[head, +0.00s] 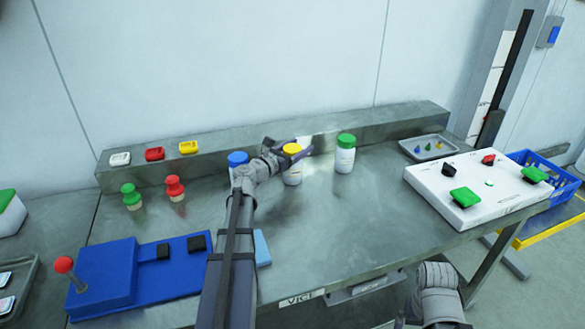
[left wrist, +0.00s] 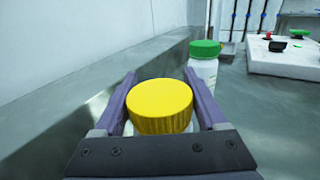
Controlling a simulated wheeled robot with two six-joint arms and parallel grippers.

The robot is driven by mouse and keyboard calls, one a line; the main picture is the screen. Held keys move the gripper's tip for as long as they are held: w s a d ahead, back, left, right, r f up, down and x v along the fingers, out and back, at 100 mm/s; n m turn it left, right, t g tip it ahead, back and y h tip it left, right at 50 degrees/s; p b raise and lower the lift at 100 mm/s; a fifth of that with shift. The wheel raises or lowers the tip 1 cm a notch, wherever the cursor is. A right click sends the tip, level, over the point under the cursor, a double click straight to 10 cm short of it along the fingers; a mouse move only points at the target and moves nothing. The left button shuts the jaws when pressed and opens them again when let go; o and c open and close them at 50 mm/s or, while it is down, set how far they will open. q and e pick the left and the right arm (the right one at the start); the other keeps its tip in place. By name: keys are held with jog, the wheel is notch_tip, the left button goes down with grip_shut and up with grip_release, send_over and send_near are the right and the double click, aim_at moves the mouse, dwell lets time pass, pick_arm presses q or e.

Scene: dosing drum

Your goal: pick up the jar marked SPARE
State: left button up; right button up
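Three white jars stand on the bench: one with a blue lid (head: 237,159), one with a yellow lid (head: 292,176) and one with a green lid (head: 344,155). Their labels are too small or hidden to read, so I cannot tell which is marked SPARE. My left gripper (head: 297,148) is at the yellow-lidded jar, with a finger on each side. In the left wrist view the yellow lid (left wrist: 160,106) sits between the fingers; I cannot tell whether they press on it. The green-lidded jar (left wrist: 204,66) stands just beyond, apart. My right gripper is out of view.
A raised ledge (head: 400,124) runs behind the jars. Green and red knobbed pieces (head: 174,188) stand at left, behind a blue fixture (head: 110,275). A white control panel (head: 450,200), a small tray (head: 428,148) and a blue crate (head: 545,170) are at right.

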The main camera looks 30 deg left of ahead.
pick_arm(q)
grip_shut()
dwell(0.4)
jog(key=shift+r, duration=0.1)
